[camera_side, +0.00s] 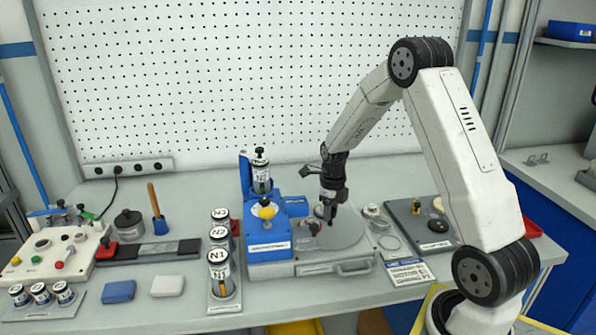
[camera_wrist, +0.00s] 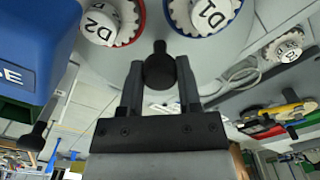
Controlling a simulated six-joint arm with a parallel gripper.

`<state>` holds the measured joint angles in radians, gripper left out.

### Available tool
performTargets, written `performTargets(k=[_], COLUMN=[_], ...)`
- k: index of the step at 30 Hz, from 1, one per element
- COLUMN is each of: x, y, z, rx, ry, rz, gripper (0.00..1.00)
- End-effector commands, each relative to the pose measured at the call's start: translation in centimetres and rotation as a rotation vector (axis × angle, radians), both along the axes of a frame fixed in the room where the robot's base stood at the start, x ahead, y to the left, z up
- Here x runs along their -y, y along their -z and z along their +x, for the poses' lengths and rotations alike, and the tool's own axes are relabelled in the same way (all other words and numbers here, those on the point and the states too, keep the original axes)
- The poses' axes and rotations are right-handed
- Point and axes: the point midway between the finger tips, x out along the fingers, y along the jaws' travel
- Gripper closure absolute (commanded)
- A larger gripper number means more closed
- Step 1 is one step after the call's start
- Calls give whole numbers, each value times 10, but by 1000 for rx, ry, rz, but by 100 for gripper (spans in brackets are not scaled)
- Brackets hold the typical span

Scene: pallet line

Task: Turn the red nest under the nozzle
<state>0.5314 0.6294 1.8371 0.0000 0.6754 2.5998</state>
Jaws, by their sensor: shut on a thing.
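The grey round turntable (camera_side: 350,232) sits beside the blue dispensing machine (camera_side: 268,240). In the wrist view the red nest (camera_wrist: 139,28) is a red toothed ring around a white part marked D2 (camera_wrist: 100,24), at the upper left of the disc. The blue nest (camera_wrist: 238,8) holds a part marked D1 (camera_wrist: 212,12) at the upper right. My gripper (camera_side: 330,218) is over the disc, pointing down. In the wrist view its fingers (camera_wrist: 160,72) are shut on a black knob (camera_wrist: 160,58) between the nests. I cannot make out the nozzle tip.
A canister marked N2 (camera_side: 261,178) stands on the machine, with more canisters in a rack (camera_side: 222,300) to its left. A dark plate (camera_side: 425,225) lies right of the turntable, and a label card (camera_side: 410,272) in front.

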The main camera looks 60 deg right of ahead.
Motion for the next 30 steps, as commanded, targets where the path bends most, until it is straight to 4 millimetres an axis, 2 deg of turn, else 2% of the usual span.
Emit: performTargets(k=[17, 18, 21, 30], x=[0, 0, 0, 0], y=[-1, -1, -1, 0], z=[1, 1, 1, 0], rx=[3, 3, 3, 1], ry=[28, 28, 28, 26], rz=[-1, -1, -1, 0], gripper=[100, 50, 22, 22])
